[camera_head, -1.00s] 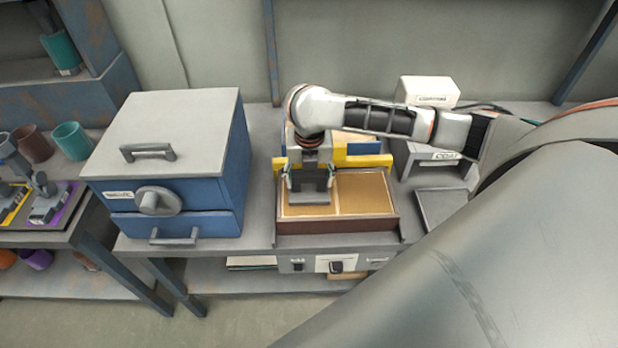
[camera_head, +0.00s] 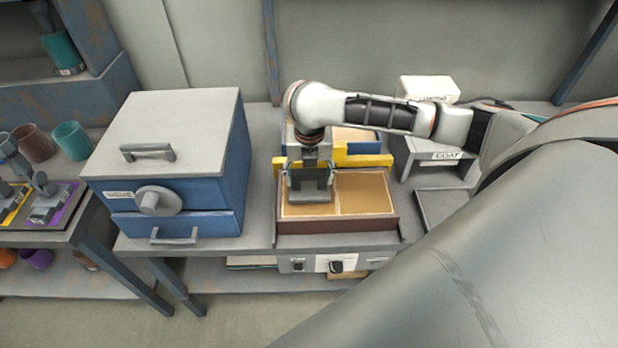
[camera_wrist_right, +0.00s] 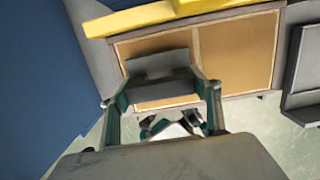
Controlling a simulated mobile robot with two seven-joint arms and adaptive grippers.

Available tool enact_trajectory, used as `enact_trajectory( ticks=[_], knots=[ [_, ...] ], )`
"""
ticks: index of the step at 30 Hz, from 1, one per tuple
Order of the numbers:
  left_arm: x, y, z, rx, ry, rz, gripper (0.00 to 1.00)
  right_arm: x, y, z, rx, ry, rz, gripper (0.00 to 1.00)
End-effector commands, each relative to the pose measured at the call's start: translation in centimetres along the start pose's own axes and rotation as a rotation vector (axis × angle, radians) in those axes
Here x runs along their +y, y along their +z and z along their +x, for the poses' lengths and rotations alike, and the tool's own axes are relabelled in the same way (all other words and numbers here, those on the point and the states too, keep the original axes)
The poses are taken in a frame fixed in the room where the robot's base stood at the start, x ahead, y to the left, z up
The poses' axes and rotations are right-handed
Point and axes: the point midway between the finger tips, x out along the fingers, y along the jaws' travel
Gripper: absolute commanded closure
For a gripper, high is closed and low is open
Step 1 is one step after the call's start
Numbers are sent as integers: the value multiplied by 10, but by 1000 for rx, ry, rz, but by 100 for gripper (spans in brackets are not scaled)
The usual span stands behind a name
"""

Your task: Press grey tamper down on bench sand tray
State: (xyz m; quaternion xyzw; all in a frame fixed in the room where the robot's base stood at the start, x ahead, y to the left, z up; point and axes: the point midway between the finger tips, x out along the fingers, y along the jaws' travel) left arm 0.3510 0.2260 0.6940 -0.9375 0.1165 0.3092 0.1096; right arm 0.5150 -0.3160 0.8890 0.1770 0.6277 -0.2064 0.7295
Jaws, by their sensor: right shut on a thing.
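My right gripper (camera_head: 310,180) is shut on the grey tamper (camera_head: 310,197), pointing down over the left half of the sand tray (camera_head: 338,226). The tray is a brown-walled box with two tan sand compartments. The tamper's flat foot is at or very near the sand in the left compartment; I cannot tell for sure that it touches. In the right wrist view the tamper (camera_wrist_right: 160,66) shows between my right gripper's fingers (camera_wrist_right: 163,98), over the left compartment, with the tray's right compartment (camera_wrist_right: 237,55) bare. My left gripper is not in view.
A blue oven-like cabinet (camera_head: 170,195) stands left of the tray. Yellow blocks (camera_head: 363,160) lie behind the tray. A grey stand labelled COAT (camera_head: 440,156) and an empty grey tray (camera_head: 436,207) are at the right. A lower rack with cups and tools is far left.

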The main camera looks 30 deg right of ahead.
Motion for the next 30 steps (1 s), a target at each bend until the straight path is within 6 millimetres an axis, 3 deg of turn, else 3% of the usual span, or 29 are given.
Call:
enact_trajectory(
  ticks=[21, 30],
  knots=[
    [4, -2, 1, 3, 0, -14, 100, 1, 10, -53, -4, 3, 0, 55],
    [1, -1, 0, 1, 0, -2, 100, 0, 10, -60, -3, 2, -1, 55]
  ],
)
